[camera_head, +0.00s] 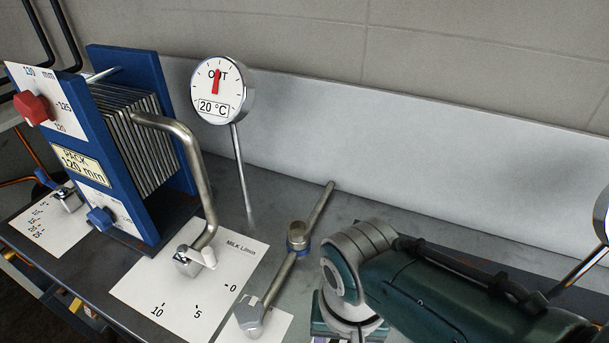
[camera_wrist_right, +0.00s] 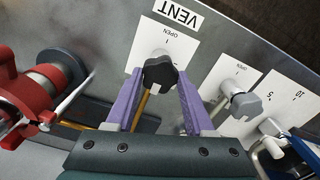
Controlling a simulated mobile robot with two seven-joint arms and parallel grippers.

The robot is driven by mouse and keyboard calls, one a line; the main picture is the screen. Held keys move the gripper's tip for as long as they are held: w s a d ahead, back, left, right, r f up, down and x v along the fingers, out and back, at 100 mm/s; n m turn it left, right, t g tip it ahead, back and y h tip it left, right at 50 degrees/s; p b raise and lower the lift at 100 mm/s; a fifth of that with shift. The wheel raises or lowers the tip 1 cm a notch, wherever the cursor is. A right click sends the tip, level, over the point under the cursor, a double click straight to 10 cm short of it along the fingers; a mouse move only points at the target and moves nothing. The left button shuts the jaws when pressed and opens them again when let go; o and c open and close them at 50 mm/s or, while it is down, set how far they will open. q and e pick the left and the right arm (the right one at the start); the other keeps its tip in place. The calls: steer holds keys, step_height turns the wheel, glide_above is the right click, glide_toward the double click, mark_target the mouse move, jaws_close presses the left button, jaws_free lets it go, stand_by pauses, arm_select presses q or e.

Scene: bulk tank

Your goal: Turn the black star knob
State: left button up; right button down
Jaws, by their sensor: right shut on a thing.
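The black star knob (camera_wrist_right: 159,73) shows in the right wrist view, in front of a white plate with OPEN markings, beside a VENT label (camera_wrist_right: 178,12). The two purple fingers of my right gripper (camera_wrist_right: 160,80) stand on either side of the knob and are shut on it. The plate's lower part is hidden behind the knob and fingers. In the head view my right arm comes in from the lower right; its gripper and the knob do not show there. My left gripper is in neither view.
A grey knob (camera_wrist_right: 244,106) on another OPEN plate (camera_wrist_right: 231,75) is close right of the gripper. A red fitting (camera_wrist_right: 25,95) is at left. In the head view, a blue-framed plate pack (camera_head: 126,125), a dial (camera_head: 222,90) and bent pipes (camera_head: 196,165) stand on the bench.

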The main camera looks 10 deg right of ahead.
steer(key=shift+c, duration=1.4)
jaws_free()
step_height(320, 180, up, 10)
steer(key=p, duration=0.6)
steer(key=shift+d, duration=0.1)
